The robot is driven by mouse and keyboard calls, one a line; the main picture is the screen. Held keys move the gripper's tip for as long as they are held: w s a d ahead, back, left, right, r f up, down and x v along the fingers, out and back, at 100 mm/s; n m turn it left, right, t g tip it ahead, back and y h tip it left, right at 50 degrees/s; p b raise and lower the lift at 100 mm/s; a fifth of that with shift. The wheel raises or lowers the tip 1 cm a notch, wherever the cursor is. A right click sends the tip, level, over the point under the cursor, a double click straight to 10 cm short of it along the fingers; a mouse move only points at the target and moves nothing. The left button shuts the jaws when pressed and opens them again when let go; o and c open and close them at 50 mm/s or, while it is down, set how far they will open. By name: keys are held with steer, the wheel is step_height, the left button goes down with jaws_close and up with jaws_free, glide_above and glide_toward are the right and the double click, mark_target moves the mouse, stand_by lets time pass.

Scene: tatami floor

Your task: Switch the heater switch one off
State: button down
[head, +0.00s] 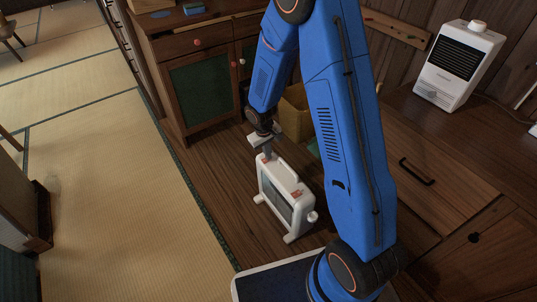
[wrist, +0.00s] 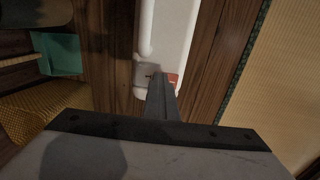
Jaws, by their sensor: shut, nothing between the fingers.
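A white heater (head: 286,193) with a dark grille front stands on the wooden floor. A reddish switch (head: 296,192) shows on its top at the near end. Another reddish patch (head: 266,158) lies at the far end, right by my fingertips; which one is switch one I cannot tell. My gripper (head: 266,152) is shut, empty, and points down at the far end of the heater top. In the wrist view my fingertips (wrist: 161,82) are over the white heater top (wrist: 166,35), beside a red switch (wrist: 173,79). Whether they touch it is not clear, and they partly hide it.
A wooden cabinet (head: 205,88) with dark green panels stands behind the heater. A white fan heater (head: 458,66) sits on the wooden counter at right. A yellowish woven basket (head: 295,112) is partly hidden behind my arm. Open tatami (head: 110,190) lies to the left.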

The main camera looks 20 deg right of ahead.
step_height(320, 180, up, 14)
stand_by(0.6)
steer(key=f, duration=0.9)
steer(key=w+d+f, duration=0.1)
steer(key=f, duration=0.4)
stand_by(0.4)
steer(key=shift+d+f, duration=0.15)
steer(key=shift+f, duration=0.1)
stand_by(0.4)
